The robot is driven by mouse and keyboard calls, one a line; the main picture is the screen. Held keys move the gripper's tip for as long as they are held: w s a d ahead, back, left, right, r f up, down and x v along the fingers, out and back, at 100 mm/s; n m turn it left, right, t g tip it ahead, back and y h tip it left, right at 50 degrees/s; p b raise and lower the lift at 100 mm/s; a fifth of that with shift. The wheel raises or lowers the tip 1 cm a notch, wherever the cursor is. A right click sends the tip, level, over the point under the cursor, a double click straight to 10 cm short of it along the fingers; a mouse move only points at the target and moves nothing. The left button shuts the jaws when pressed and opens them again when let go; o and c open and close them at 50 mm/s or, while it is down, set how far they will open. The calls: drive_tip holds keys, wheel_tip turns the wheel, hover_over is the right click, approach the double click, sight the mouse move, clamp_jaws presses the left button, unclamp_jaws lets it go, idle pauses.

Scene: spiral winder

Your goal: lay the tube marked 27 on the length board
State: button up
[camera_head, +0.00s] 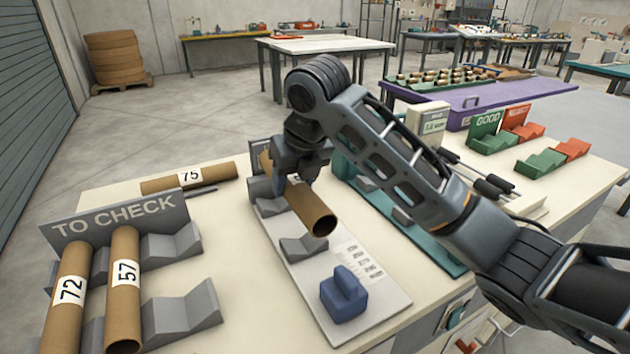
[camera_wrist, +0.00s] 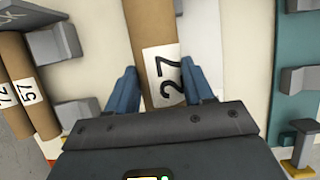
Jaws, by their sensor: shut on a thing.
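The tube marked 27 (camera_wrist: 153,40) is a brown cardboard tube with a white label, between the blue fingers of my gripper (camera_wrist: 163,90) in the wrist view. In the head view this tube (camera_head: 311,209) lies along the length board (camera_head: 378,312), a pale grey board with grey cradles and a blue block (camera_head: 343,294). My gripper (camera_head: 298,178) is shut on the tube from above, near its middle. The tube's near end is over the near cradle (camera_head: 304,247); I cannot tell whether it touches. My gripper hides part of the tube and the far cradle.
Tubes 72 (camera_head: 68,297) and 57 (camera_head: 124,285) lie in the TO CHECK rack (camera_head: 186,312) at left. Tube 75 (camera_head: 210,175) lies on the table behind. A teal fixture (camera_head: 447,261) stands right of the board. Green GOOD (camera_head: 541,163) and red (camera_head: 572,149) racks stand farther right.

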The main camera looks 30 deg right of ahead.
drive_tip(key=shift+f+b, duration=2.85)
drive_tip(key=shift+f, duration=1.45)
drive_tip(key=o, duration=1.2)
drive_tip(key=shift+o, duration=0.2)
drive_tip(key=shift+r, duration=0.1)
